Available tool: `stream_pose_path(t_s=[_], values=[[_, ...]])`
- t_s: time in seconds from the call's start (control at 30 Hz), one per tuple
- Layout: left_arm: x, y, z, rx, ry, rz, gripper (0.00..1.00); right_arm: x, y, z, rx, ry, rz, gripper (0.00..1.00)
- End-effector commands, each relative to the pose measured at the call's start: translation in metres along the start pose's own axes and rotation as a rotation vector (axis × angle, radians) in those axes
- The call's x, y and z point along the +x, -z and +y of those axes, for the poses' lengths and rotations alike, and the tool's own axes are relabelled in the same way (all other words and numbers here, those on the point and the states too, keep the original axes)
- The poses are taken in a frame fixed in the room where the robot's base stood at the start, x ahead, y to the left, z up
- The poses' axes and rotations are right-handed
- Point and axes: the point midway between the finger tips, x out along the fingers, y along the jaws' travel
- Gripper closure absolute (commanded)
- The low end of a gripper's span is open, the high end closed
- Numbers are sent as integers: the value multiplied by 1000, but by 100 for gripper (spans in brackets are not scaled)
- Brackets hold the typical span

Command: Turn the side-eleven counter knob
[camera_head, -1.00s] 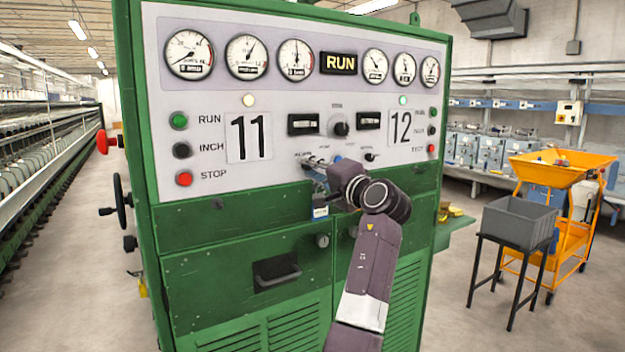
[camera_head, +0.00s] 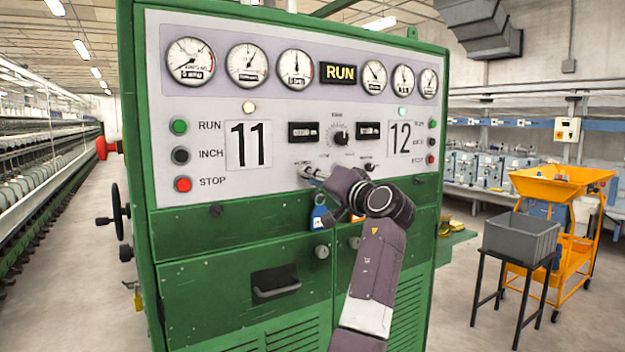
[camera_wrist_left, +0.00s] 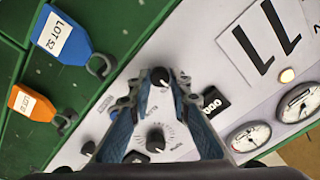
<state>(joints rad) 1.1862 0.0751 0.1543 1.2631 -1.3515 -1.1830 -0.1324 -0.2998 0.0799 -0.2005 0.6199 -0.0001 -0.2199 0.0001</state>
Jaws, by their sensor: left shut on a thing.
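The side-eleven counter knob (camera_wrist_left: 160,77) is a small black knob with a pale mark, below the large 11 plate (camera_head: 248,144) on the white panel. My left gripper (camera_wrist_left: 160,82) is shut on it, with one blue-padded finger on each side. In the head view, my left gripper (camera_head: 311,173) reaches the lower edge of the panel and hides the knob. The side-eleven counter window (camera_head: 303,132) is above the gripper, its digits too small to read. My right gripper is not in view.
A blue tag (camera_wrist_left: 62,40) and an orange tag (camera_wrist_left: 32,103) hang on hooks below the panel. A grey bin (camera_head: 520,238) and an orange cart (camera_head: 560,190) stand at right.

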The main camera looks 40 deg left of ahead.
Motion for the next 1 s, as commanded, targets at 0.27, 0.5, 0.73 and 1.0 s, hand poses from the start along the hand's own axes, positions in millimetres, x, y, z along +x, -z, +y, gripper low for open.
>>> stream_pose_path(t_s=[0.27, 0.5, 0.73, 1.0], values=[[0, -3, 3, 1, -5, -6, 100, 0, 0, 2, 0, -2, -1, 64], [0, -2, 2, 1, -3, -4, 64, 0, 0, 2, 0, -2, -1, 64], [-1, -1, 1, 0, -2, -2, 64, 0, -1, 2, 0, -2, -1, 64], [-38, 0, 2, 0, -4, 1, 64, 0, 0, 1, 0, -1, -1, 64]])
